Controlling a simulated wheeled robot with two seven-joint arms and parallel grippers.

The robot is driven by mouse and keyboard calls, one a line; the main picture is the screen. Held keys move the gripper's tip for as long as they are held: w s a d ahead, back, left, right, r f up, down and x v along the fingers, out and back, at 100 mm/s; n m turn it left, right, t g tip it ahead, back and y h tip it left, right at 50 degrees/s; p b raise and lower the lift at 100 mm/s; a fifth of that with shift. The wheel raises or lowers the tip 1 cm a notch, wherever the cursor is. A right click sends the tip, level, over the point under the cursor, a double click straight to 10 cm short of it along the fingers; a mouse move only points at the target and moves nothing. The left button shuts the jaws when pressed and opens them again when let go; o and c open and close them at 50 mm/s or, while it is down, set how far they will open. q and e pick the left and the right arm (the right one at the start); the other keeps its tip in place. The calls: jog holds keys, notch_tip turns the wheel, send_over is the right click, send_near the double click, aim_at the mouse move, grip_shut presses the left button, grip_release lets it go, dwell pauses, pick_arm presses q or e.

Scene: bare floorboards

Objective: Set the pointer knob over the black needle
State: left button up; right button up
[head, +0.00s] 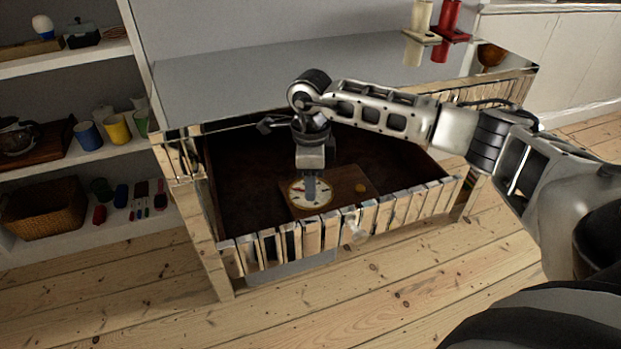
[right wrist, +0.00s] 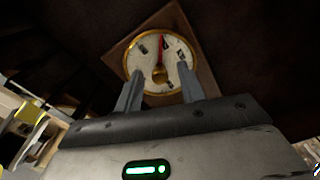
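A round dial (head: 298,195) with a pale face and a brass rim is set in a brown wooden board inside the open drawer. Small dark marks lie on the face; I cannot tell which is the black needle. My right gripper (head: 310,188) points down over the dial. In the wrist view its fingers (right wrist: 160,72) are apart, one on each side of the knob; contact is not clear. My left gripper is out of view.
The mirrored drawer front (head: 340,226) and drawer sides surround the gripper. The grey cabinet top (head: 250,75) is behind, with candlesticks (head: 447,18) on it. Shelves stand at the left.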

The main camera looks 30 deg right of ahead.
notch_tip(320, 180, up, 16)
jog(key=p, duration=0.1)
dwell(0.4)
dwell(0.4)
